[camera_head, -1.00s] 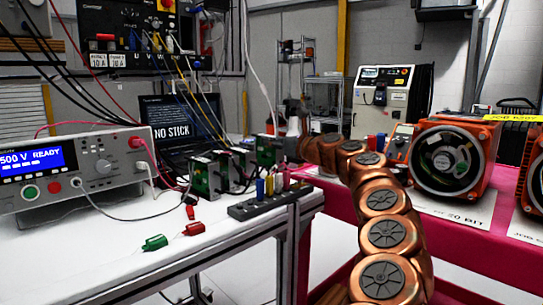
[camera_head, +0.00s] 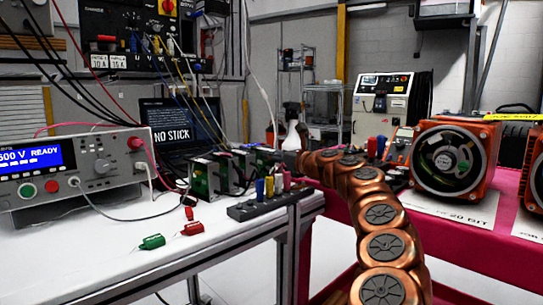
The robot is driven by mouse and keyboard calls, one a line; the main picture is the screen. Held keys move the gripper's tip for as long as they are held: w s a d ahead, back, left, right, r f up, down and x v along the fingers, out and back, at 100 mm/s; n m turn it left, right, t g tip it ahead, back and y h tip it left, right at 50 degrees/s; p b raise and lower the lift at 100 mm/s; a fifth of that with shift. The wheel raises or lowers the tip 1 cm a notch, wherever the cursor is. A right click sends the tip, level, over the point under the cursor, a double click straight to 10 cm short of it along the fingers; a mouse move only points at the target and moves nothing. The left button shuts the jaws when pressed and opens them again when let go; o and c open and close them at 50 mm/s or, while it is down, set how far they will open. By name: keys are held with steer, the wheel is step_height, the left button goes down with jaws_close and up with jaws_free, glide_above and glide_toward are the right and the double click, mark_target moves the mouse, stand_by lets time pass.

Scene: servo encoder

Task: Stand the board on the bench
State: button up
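Several small green circuit boards (camera_head: 201,178) stand upright in a row near the back right of the white bench (camera_head: 100,240). My copper-coloured arm reaches in from the lower right. Its dark end, my gripper (camera_head: 284,161), is low by the bench's right end, just right of the row. A dark shape with little green showing (camera_head: 262,157) lies between the gripper and the row; it may be a board, but I cannot tell whether the gripper holds it. The fingers are too small and dark to read.
A black strip with coloured plugs (camera_head: 262,203) lies at the bench's right edge, in front of the gripper. A tester (camera_head: 75,165), laptop (camera_head: 180,125) and clips (camera_head: 152,241) occupy the left. A spray bottle (camera_head: 292,130) stands behind. Orange motors (camera_head: 450,160) sit on the pink bench.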

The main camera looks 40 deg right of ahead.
steer(key=o, duration=0.4)
steer(key=shift+r, duration=0.1)
steer(key=shift+s+r, duration=0.1)
steer(key=shift+s, duration=0.05)
steer(key=shift+s+a+p, duration=0.15)
steer(key=shift+s+p, duration=1.4)
steer(key=shift+s, duration=4.3)
